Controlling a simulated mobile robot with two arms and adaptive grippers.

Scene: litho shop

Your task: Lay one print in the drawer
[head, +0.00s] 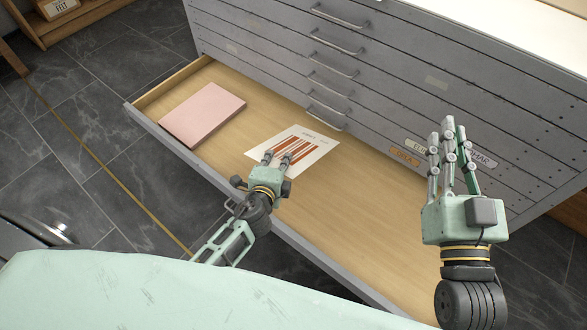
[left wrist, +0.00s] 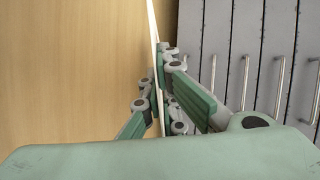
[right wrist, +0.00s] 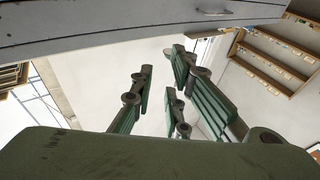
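The print (head: 318,148), a white sheet with reddish-brown stripes, is in my left gripper (head: 278,158), over the open drawer. In the left wrist view the print (left wrist: 153,25) shows edge-on as a thin pale strip between the fingers of my left gripper (left wrist: 162,100). I cannot tell whether its far edge touches the drawer bottom. The drawer (head: 375,210) is pulled out, with a bare wooden bottom around the print. My right gripper (head: 452,150) is raised at the right with its fingers pointing up. In the right wrist view my right gripper (right wrist: 165,90) is open and empty.
A pink stack or folder (head: 203,113) lies in the drawer's left end. The grey cabinet (head: 420,60) with several closed drawers and metal handles rises behind. A wooden shelf (head: 75,22) stands far left.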

